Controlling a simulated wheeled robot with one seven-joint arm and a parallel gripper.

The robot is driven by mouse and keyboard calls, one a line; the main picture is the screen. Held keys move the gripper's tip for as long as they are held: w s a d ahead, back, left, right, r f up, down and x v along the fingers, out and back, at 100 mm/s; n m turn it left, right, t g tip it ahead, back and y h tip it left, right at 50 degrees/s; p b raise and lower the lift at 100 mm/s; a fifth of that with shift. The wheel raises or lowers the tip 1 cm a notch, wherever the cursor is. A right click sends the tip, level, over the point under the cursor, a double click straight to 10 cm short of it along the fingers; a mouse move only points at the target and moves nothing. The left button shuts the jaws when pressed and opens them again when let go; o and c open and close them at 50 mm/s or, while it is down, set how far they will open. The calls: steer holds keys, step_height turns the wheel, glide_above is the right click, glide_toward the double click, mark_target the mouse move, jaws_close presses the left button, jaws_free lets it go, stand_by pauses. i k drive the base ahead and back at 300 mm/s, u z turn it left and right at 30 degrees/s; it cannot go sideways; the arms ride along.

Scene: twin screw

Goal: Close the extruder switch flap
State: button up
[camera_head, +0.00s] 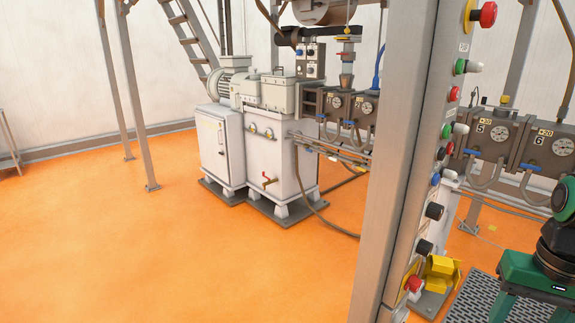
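A tall grey control post (390,150) stands close in front of me, right of centre. Its narrow right side carries a column of coloured buttons and knobs, with a red mushroom button (488,14) at the top and another red button (413,284) near the bottom. I cannot make out for certain which part is the extruder switch flap. A yellow, box-like cover (442,268) shows low down, just right of the post. Whether it is that flap is unclear. My gripper is not in view.
A white machine cabinet with a motor (276,155) stands at the back centre. Grey machine blocks with gauges (490,145) lie beyond the post on the right. A dark grating (480,298) lies at lower right. The orange floor (170,250) at left is clear.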

mark_target(438, 270)
steer(key=u, duration=0.05)
steer(key=k, duration=1.15)
steer(key=z, duration=0.65)
steer(key=i, duration=1.5)
steer(key=u, duration=0.6)
